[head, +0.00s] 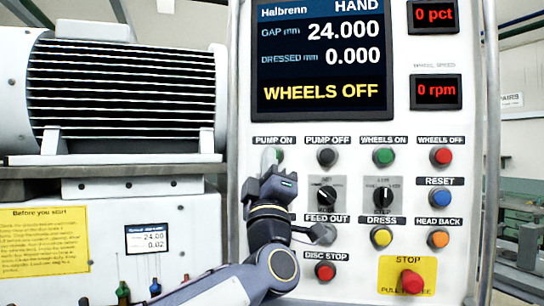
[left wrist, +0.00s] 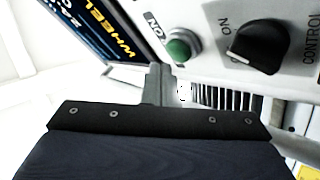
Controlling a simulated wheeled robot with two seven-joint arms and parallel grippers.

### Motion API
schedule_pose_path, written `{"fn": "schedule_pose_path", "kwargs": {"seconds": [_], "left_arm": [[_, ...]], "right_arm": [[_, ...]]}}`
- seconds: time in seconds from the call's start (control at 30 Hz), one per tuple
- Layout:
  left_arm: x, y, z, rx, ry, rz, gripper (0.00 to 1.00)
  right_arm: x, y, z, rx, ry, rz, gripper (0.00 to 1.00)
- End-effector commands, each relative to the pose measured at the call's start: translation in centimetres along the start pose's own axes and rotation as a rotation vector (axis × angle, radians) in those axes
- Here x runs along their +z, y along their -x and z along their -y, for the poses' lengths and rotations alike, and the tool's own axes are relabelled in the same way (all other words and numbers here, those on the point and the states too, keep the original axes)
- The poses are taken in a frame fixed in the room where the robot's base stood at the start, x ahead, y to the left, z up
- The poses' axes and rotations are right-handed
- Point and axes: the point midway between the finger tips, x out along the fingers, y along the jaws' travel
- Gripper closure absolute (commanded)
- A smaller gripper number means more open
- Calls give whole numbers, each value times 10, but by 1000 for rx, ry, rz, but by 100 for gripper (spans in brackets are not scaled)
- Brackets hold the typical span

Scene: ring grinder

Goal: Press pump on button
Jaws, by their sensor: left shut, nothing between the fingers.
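The green pump on button (head: 279,155) sits under its PUMP ON label at the upper left of the button rows, partly hidden by my fingers. A green button (left wrist: 179,48) with a label ending in ON also shows in the left wrist view. My left gripper (head: 269,156) is shut and empty, its fingertips in front of the pump on button. In the left wrist view the fingertips (left wrist: 161,70) are just beside and below the green button. I cannot tell whether they touch it. My right gripper is not in view.
The pump off button (head: 326,156), green wheels on button (head: 384,156) and red wheels off button (head: 441,156) run to the right. Two black knobs (head: 326,196) (head: 384,197) sit below. The screen (head: 320,60) reads WHEELS OFF. A red stop button (head: 411,281) is lower right.

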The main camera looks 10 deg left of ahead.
Motion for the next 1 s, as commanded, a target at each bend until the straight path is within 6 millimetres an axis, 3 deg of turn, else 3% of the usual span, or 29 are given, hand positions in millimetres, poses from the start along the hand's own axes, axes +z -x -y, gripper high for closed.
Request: {"fn": "schedule_pose_path", "kwargs": {"seconds": [1.0], "left_arm": [[5, -6, 4, -1, 0, 1, 100]], "right_arm": [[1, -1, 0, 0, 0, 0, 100]]}}
